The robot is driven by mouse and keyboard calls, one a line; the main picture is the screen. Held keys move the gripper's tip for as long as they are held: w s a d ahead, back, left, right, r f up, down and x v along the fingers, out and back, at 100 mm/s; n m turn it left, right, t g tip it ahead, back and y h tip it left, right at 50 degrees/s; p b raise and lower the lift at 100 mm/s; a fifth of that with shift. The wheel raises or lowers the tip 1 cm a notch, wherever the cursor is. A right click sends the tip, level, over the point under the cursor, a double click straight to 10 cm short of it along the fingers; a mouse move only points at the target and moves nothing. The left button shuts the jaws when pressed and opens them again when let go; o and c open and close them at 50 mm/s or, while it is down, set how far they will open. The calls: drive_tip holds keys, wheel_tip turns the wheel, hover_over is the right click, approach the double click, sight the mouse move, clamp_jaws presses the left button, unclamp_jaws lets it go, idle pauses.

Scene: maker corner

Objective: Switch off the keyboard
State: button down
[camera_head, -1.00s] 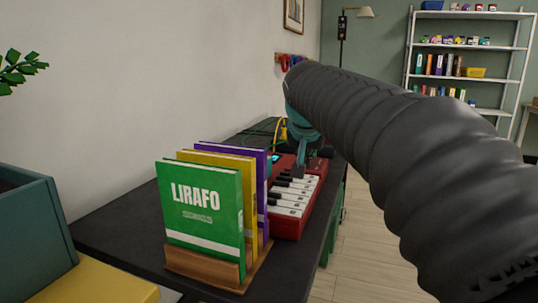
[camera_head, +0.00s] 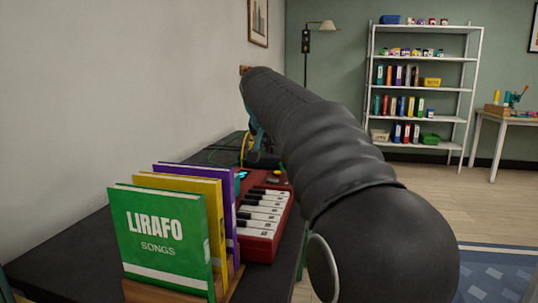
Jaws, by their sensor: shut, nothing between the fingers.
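The keyboard (camera_head: 262,246) is red with black and white keys and stands on the dark bench behind the books. A small blue-lit spot (camera_head: 242,175) shows at its far left, and small knobs or buttons (camera_head: 275,173) show at its far end. My arm reaches over the bench from the right. My gripper (camera_head: 260,157) is partly seen beyond the keyboard's far end, shut and empty, with much of it hidden by the arm. I cannot tell whether it touches anything. No power switch can be made out.
A wooden holder (camera_head: 135,291) with green, yellow and purple books (camera_head: 160,240) stands in front of the keyboard and hides part of it. Cables (camera_head: 225,150) lie behind. Shelves (camera_head: 470,100) and a side table (camera_head: 497,117) stand far right. The floor (camera_head: 445,193) between is open.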

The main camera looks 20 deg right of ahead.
hover_over(270, 184)
drive_tip(key=f, duration=0.5)
drive_tip(key=shift+s+d+f, duration=0.15)
drive_tip(key=shift+d+f, duration=0.05)
drive_tip(key=shift+f, duration=0.15)
drive_tip(key=f, duration=0.3)
drive_tip(key=shift+w+a+f+b, duration=0.1)
drive_tip(key=shift+w+b, duration=0.15)
drive_tip(key=shift+b, duration=0.05)
drive_tip(key=shift+f, duration=0.45)
